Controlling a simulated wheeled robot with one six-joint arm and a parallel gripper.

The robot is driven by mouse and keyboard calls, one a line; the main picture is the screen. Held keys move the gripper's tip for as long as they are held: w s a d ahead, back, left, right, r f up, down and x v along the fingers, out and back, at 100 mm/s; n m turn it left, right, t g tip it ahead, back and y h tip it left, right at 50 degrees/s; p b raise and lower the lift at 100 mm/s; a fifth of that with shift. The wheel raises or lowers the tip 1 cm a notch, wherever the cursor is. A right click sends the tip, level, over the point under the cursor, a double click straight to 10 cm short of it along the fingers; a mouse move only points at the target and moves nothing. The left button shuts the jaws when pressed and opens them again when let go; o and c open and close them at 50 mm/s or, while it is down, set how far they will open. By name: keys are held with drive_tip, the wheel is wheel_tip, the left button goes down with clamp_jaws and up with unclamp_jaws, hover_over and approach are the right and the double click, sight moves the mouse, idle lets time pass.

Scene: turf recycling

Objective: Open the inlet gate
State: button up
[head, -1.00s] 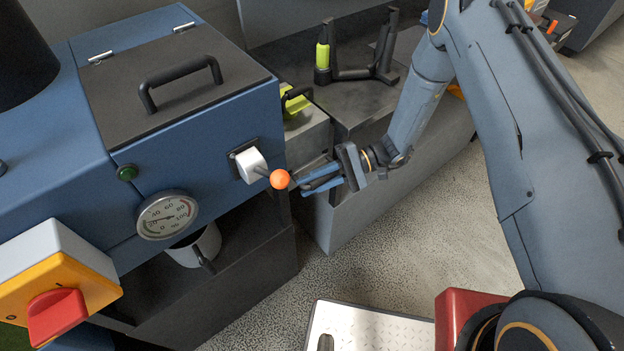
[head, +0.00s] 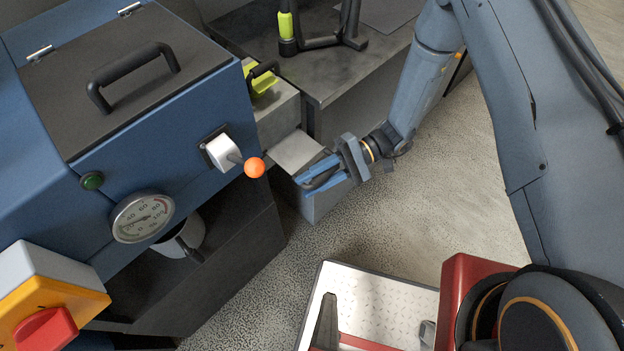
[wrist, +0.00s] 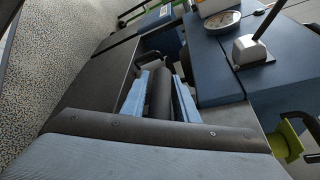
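The inlet gate appears to be the flat light-grey plate (head: 298,152), which sticks out from the grey block beside the blue machine (head: 170,150) in the head view. My gripper (head: 318,176) is at the plate's outer end, right of the orange ball knob. In the wrist view, the two blue fingers of my gripper (wrist: 160,90) close on a dark round handle (wrist: 161,93) between them. The plate's inner end is hidden in the block.
A lever with an orange knob (head: 254,167) juts out close left of my gripper. A gauge (head: 142,217), a red switch (head: 45,330) and a lidded hatch with a black handle (head: 132,72) are on the machine. Open floor (head: 420,200) lies to the right.

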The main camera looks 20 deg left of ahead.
sight(336, 168)
drive_tip(key=b+v, duration=0.2)
drive_tip(key=v, duration=0.6)
drive_tip(key=shift+b, duration=0.35)
drive_tip(key=d+r+m+t+h, duration=0.1)
drive_tip(key=d+r+t+h, duration=0.4)
drive_tip(key=d+r, duration=0.4)
drive_tip(key=d+r+m+t+h, duration=0.1)
drive_tip(key=d+r+t+h, duration=0.5)
drive_tip(key=d, duration=1.1)
drive_tip(key=shift+s+r, duration=0.3)
drive_tip(key=shift+r, duration=1.85)
drive_tip(key=shift+a, duration=0.1)
